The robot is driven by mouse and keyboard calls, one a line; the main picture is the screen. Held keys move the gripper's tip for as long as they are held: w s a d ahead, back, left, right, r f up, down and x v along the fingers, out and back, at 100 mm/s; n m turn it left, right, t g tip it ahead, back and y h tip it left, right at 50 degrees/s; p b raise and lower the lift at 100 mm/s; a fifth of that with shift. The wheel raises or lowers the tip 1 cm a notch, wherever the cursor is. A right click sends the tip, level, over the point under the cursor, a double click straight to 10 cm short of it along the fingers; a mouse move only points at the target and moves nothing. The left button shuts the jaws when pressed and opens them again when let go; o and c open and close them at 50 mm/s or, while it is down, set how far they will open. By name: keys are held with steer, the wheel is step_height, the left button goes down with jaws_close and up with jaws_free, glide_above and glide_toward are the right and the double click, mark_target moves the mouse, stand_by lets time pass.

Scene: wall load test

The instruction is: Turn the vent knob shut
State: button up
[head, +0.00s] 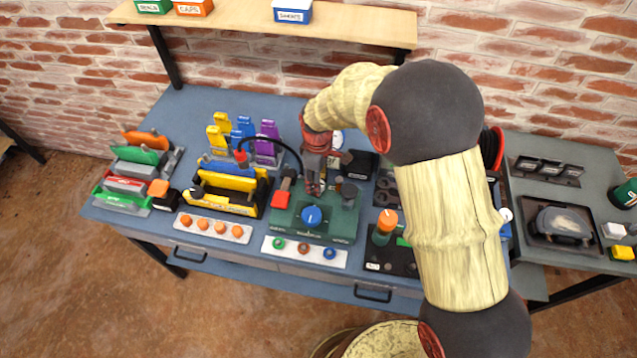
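A green test panel (283,231) sits at the front middle of the blue bench. A round blue knob (312,216) with a white pointer mark is on its front; the small labels around it are too small to read. A dark knob (349,191) stands at the panel's right rear, and a red part (283,190) at its left. I cannot tell from the labels which knob is the vent. My gripper (314,190) points down over the rear of the panel, behind the blue knob. Its fingers are small and dark, so I cannot tell whether they touch anything or are open.
A yellow tool box (233,198) with a black hose stands to the left. A dark tray with an orange-topped handle (387,222) is to the right, partly behind my arm. A strip with colored rings (303,250) lies in front. A wooden shelf (400,27) overhangs behind.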

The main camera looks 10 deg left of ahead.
steer(key=shift+f, duration=0.35)
steer(key=shift+c, duration=0.2)
steer(key=c, duration=1.1)
